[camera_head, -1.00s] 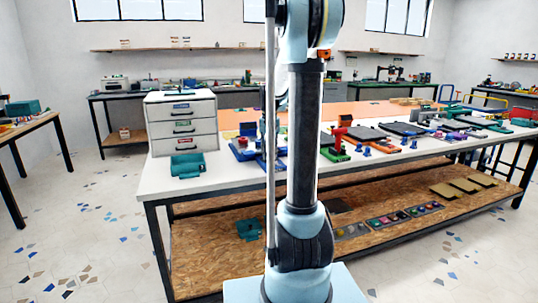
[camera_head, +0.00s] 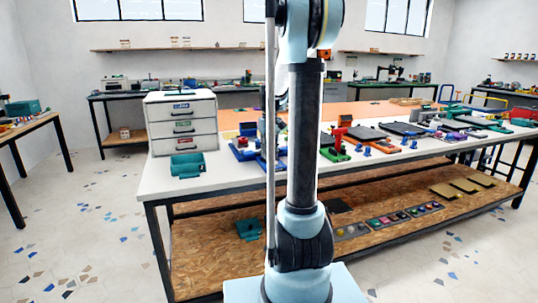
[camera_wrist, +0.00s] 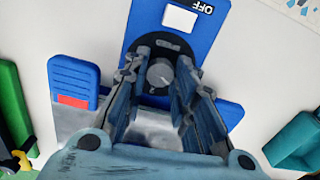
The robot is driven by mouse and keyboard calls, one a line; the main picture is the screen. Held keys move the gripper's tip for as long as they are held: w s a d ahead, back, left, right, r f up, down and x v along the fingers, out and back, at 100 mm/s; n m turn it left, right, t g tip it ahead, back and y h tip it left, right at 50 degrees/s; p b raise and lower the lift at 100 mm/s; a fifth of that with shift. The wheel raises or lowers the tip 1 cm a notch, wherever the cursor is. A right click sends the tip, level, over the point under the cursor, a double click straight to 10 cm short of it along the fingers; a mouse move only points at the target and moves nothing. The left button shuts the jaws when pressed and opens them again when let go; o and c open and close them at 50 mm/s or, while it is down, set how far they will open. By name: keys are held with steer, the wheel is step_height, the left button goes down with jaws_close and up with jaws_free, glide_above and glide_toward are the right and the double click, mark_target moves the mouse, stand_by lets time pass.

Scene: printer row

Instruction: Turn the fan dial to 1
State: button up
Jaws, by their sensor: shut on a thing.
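The fan dial (camera_wrist: 160,73) is a small round grey knob with a pale pointer mark. Other number marks around the dial cannot be read, as the fingers hide much of the panel. In the head view the blue unit (camera_head: 243,150) stands on the table, partly behind my arm, and my gripper is not clear there.
A white drawer unit (camera_head: 181,122) and a teal holder (camera_head: 187,165) stand left of the blue unit. A red and green device (camera_head: 334,146) stands to the right, with several tools beyond. The white table front edge (camera_head: 225,182) is mostly bare.

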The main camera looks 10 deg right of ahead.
steer(key=shift+w, duration=0.15)
steer(key=o, duration=0.8)
steer(key=shift+r, duration=0.1)
step_height(320, 180, up, 12)
steer(key=shift+f, duration=0.1)
stand_by(0.3)
steer(key=s+a+f+m+t, duration=0.1)
steer(key=s+f, duration=0.3)
steer(key=s, duration=0.6)
steer(key=s+a+f, duration=0.1)
steer(key=s+f, duration=0.3)
steer(key=s, duration=0.6)
steer(key=shift+m+t, duration=0.6)
steer(key=shift+m, duration=0.1)
steer(key=s+f, duration=0.9)
steer(key=s+a+f, duration=0.1)
steer(key=s+f, duration=0.3)
steer(key=s, duration=0.1)
steer(key=shift+s+f, duration=0.1)
steer(key=shift+f, duration=0.2)
